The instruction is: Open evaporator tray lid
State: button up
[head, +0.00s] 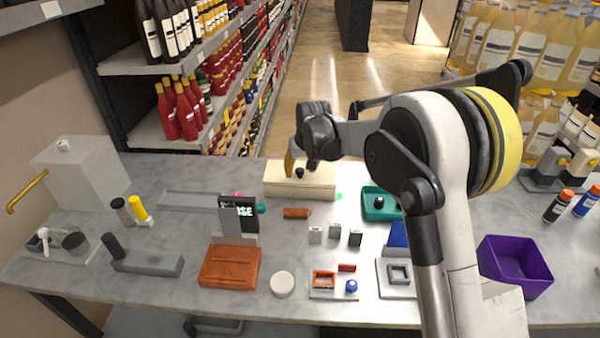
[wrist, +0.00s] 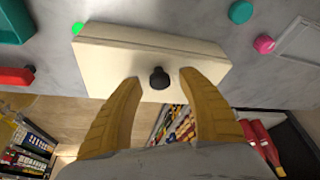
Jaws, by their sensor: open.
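The evaporator tray lid looks to be the top of a cream rectangular box (head: 316,186) at the back middle of the table, with a small black knob (head: 300,172) on it. In the wrist view the cream lid (wrist: 110,55) fills the upper middle and the black knob (wrist: 159,78) stands out from it. My gripper (head: 289,164) is at the box's back left, close to the knob. In the wrist view its two yellow fingers (wrist: 160,80) are spread, one on each side of the knob, with gaps between. Whether the fingertips touch the lid is unclear.
A green tray (head: 381,214) with a black knob stands right of the box. A small display (head: 239,214), an orange-brown block (head: 229,267) and a purple bin (head: 514,266) stand nearer. Several small blocks (head: 335,231) sit in front of the box. Shelves of bottles (head: 190,100) rise behind.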

grip_shut()
